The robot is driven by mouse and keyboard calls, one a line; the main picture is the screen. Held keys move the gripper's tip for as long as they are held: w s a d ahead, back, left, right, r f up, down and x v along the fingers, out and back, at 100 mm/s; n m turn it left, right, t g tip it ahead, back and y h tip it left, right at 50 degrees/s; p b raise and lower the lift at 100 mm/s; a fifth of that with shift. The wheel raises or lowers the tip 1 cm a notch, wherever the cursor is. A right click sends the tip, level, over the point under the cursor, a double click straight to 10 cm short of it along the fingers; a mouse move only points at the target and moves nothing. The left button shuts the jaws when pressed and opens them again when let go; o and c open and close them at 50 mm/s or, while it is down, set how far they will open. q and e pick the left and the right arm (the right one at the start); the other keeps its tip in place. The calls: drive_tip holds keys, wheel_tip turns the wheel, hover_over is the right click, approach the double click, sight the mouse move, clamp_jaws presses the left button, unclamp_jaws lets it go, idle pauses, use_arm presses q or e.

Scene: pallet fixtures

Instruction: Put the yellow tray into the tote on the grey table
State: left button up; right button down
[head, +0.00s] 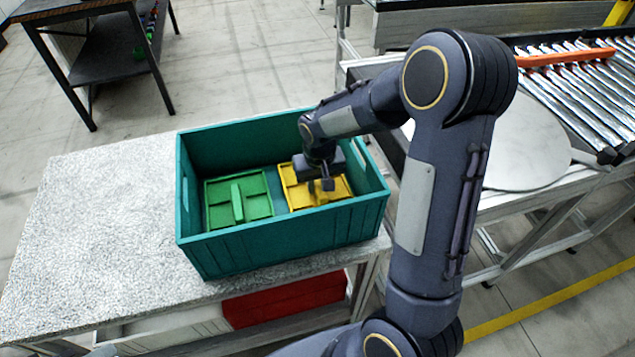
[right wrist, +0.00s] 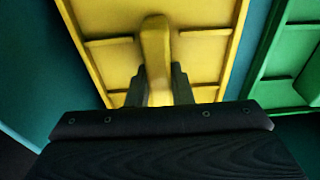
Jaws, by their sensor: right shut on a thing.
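The yellow tray (head: 334,191) is inside the teal tote (head: 290,236), in its right half. It also shows in the right wrist view (right wrist: 205,60), with a raised handle in its middle. The tote stands on the grey speckled table (head: 95,230). My right gripper (head: 320,186) reaches down into the tote from above. In the right wrist view its fingers (right wrist: 158,90) are shut on the yellow tray's handle. Whether the tray touches the tote floor cannot be told. My left gripper is not in view.
A green tray (head: 220,200) lies in the tote's left half, beside the yellow one. A red bin (head: 285,300) sits under the table. A roller conveyor (head: 575,85) with an orange bar is at the right. The table's left side is clear.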

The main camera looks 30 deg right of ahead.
sight(319, 186)
drive_tip(key=shift+f, duration=0.1)
drive_tip(key=c, duration=1.3)
unclamp_jaws()
drive_tip(key=shift+r, duration=0.35)
drive_tip(key=r, duration=0.4)
drive_tip(key=s+r, duration=0.1)
drive_tip(key=r, duration=0.6)
drive_tip(key=shift+s+a+r, duration=0.2)
drive_tip(key=shift+r, duration=0.1)
